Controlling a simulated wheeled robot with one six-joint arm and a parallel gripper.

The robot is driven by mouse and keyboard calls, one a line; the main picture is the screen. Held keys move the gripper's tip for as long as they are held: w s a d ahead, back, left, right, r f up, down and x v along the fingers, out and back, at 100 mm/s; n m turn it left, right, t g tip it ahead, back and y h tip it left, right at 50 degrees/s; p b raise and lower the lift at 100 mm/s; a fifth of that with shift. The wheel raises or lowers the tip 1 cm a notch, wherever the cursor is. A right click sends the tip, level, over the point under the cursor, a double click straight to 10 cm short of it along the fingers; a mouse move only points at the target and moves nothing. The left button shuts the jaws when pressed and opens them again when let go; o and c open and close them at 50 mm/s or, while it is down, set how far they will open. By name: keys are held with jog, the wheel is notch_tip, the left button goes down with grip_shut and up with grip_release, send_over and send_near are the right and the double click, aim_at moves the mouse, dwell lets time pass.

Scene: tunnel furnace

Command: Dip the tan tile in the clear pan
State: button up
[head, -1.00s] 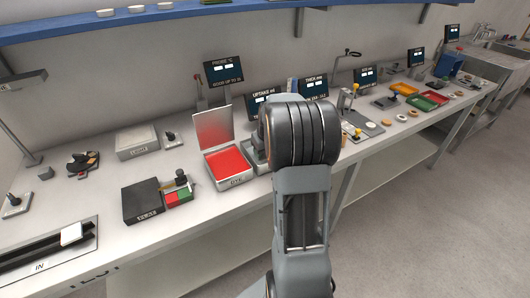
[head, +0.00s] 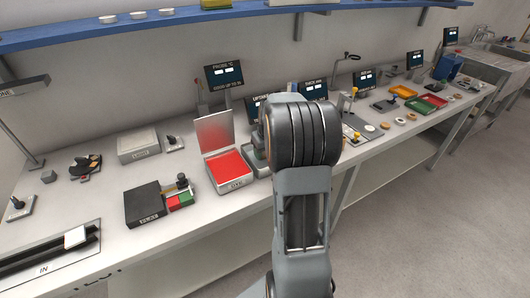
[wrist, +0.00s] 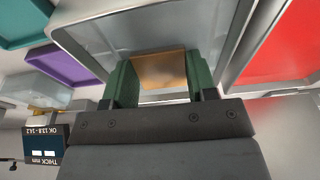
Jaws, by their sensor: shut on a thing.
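The tan tile (wrist: 160,69) is gripped between the two green fingers of my gripper (wrist: 163,78) in the wrist view. The clear pan (wrist: 150,32) with its pale grey rim fills the upper middle of that view. The tile shows against the inside of the pan; I cannot tell its height above the pan floor or whether it touches anything. In the head view my arm hides the gripper and the tile.
A red-filled tray (head: 229,168) with a raised lid stands close beside the pan; its red also shows in the wrist view (wrist: 288,48). Purple (wrist: 62,68) and teal (wrist: 25,22) trays lie on the pan's other side. A black box (head: 146,204) sits farther left.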

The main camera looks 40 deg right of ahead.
aim_at(265, 154)
jog(key=shift+w+p+v, duration=0.25)
jog(key=shift+p+v, duration=0.6)
jog(key=shift+v, duration=0.4)
jog(key=shift+w+p+v, duration=0.3)
jog(key=shift+p+v, duration=0.6)
jog(key=shift+v, duration=0.4)
jog(key=shift+w+p+v, duration=0.25)
jog(key=shift+p+v, duration=0.6)
jog(key=shift+v, duration=0.4)
